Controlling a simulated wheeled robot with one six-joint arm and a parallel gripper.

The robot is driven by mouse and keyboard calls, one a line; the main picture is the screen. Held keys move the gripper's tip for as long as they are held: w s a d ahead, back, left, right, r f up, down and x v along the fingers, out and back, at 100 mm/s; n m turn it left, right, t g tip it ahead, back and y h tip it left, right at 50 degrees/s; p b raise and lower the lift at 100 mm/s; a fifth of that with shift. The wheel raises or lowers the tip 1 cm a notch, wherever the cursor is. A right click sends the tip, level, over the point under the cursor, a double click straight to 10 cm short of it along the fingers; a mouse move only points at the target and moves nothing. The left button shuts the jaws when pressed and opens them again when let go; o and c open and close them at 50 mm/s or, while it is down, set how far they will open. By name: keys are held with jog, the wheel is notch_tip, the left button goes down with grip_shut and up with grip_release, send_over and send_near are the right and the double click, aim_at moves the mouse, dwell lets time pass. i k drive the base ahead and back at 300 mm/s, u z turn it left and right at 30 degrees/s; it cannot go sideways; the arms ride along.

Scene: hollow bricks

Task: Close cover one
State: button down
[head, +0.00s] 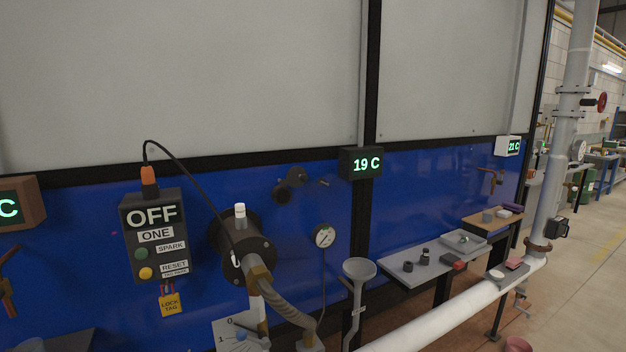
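A black control box (155,236) hangs on the blue wall at the left. It reads OFF, ONE, SPARK and RESET and has a green and a yellow button. To its right is a round black flanged fitting (256,258) with a brass piece and a ribbed hose (288,308) at its front. A small black round part (291,184) sticks out of the wall above and right of the fitting. It may be the cover, standing off to the side, but no label on it shows, so I cannot tell. My gripper is not in view.
A black cable (190,168) arcs from the box to the fitting. A gauge (323,236) and a grey funnel (358,272) stand to the right. A thick white pipe (455,305) crosses the lower right, before a grey shelf (400,277) with small parts. Open floor lies far right.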

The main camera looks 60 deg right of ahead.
aim_at(296, 176)
jog(key=z, duration=0.35)
jog(key=k, duration=0.65)
jog(key=z, duration=1.2)
jog(key=i, duration=0.2)
jog(key=u, duration=0.05)
